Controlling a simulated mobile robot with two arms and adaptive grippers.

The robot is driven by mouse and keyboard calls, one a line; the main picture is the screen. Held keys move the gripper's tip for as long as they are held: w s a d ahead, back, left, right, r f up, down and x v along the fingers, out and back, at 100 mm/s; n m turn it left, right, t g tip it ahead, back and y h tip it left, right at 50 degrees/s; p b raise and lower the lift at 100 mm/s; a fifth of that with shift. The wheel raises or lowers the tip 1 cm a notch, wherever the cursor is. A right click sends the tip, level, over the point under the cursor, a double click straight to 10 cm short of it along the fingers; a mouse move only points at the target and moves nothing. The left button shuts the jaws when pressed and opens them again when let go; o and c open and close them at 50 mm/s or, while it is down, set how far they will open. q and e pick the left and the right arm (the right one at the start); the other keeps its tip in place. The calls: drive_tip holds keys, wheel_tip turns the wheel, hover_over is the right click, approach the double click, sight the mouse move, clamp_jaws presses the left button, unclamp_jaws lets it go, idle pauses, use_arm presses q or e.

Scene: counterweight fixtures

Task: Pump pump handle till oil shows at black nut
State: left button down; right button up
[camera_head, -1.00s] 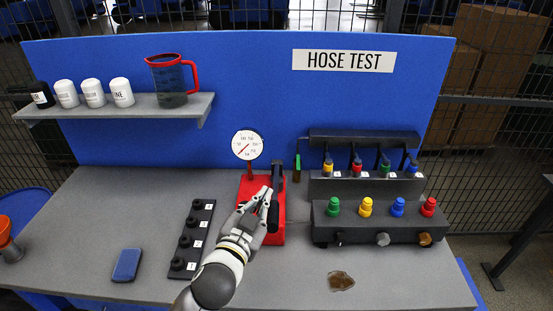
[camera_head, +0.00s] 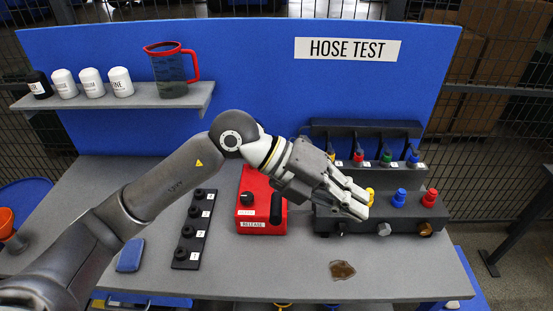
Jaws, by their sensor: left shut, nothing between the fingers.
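The red pump (camera_head: 262,222) stands on the bench with a "RELEASE" label and a black knob. Its black pump handle (camera_head: 277,209) shows at its right side. My left gripper (camera_head: 360,202) is shut and empty, right of the pump, over the dark valve block, apart from the handle. The black nut (camera_head: 340,229) is on the block's front face, just below the gripper; it is small and dark, and I cannot make out oil on it. My left forearm and wrist hide the pump's gauge. My right gripper is out of view.
The dark valve block (camera_head: 440,211) carries coloured caps; the gripper covers its left part. A brown puddle (camera_head: 342,270) lies in front of it. A black strip of knobs (camera_head: 180,253) and a blue object (camera_head: 130,255) lie left. A jug (camera_head: 170,75) stands on the shelf.

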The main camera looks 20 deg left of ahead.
use_arm(q)
drive_tip(key=w+a+f+n+t+y, duration=0.1)
drive_tip(key=w+a+f+t+y, duration=0.1)
drive_tip(key=w+a+y, duration=0.4)
drive_tip(key=n+t+y, duration=0.1)
drive_tip(key=n+y, duration=0.1)
drive_tip(key=y, duration=0.1)
hover_over(276, 204)
wheel_tip(276, 204, down, 8)
drive_tip(key=b, duration=0.4)
drive_tip(key=shift+w+f, duration=0.1)
drive_tip(key=shift+f, duration=0.4)
